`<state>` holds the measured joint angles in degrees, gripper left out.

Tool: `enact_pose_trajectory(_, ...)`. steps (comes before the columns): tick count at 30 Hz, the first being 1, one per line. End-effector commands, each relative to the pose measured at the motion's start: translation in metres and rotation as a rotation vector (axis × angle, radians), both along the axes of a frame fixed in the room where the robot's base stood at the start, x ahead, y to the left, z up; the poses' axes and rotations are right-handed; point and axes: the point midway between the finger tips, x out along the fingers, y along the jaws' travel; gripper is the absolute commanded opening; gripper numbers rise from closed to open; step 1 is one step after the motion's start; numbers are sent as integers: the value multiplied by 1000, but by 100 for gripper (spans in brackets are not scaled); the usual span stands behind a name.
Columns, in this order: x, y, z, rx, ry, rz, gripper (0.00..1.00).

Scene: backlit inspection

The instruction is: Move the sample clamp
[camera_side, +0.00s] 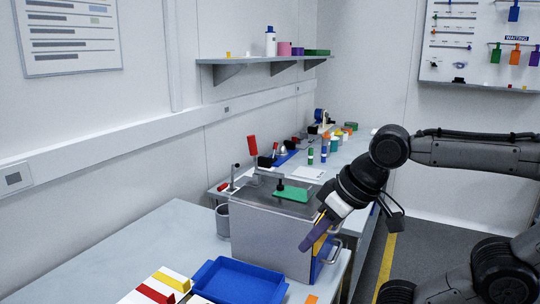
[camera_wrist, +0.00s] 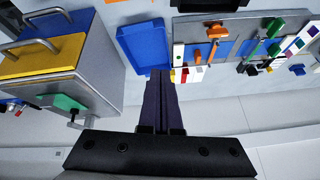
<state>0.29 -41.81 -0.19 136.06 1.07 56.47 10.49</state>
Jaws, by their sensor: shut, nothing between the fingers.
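A clamp-like fitting stands on top of the grey metal box (camera_side: 262,232), with an upright red handle (camera_side: 252,145) and a grey bar. A green flat piece (camera_side: 293,194) lies under the bar's black end; it also shows in the wrist view (camera_wrist: 64,102). I cannot tell for certain that this fitting is the sample clamp. My gripper (camera_side: 304,246) hangs in front of the box, pointing down and left. Its dark purple fingers lie together in the wrist view (camera_wrist: 160,74), shut and empty. They appear apart from the clamp.
The box's front has a yellow drawer (camera_wrist: 48,57) and a blue drawer (camera_wrist: 62,22) with metal handles. A grey cup (camera_side: 222,221) stands behind.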

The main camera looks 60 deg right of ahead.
Motion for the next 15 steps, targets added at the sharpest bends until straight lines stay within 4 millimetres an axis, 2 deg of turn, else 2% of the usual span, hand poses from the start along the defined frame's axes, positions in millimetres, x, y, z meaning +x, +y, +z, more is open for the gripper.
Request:
enact_pose_trajectory(1, 12, -3, 21, 28, -16, -59, 0)
enact_pose_trajectory(3, 28, -9, 49, 71, -32, -154, 0)
enact_pose_trajectory(8, 70, -37, 111, 167, -70, -392, 0)
enact_pose_trajectory(11, 95, -65, 145, 219, -95, -543, 0)
enact_pose_trajectory(15, 128, -119, 182, 275, -132, -746, 0)
